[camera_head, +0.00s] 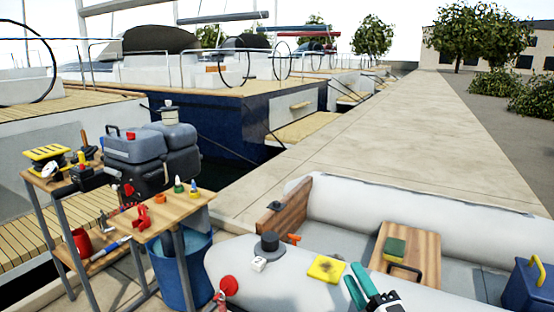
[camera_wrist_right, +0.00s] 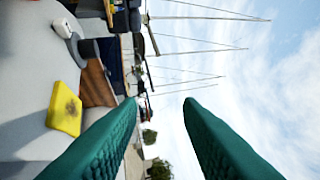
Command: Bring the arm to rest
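My right gripper (camera_head: 356,275) is at the bottom of the head view, in front of the pale inflatable boat. Its two teal fingers also show in the right wrist view (camera_wrist_right: 161,103), spread wide apart with only sky and distant background between them. It is open and empty. My left gripper is not in view.
The inflatable boat (camera_head: 440,221) carries a yellow sponge pad (camera_head: 326,269), a black round fitting (camera_head: 269,246) and a wooden seat (camera_head: 424,247) with a green-yellow sponge (camera_head: 395,250). A blue box (camera_head: 530,287) is at right. A cluttered wooden workbench (camera_head: 190,207) stands left above a blue bucket (camera_head: 186,272).

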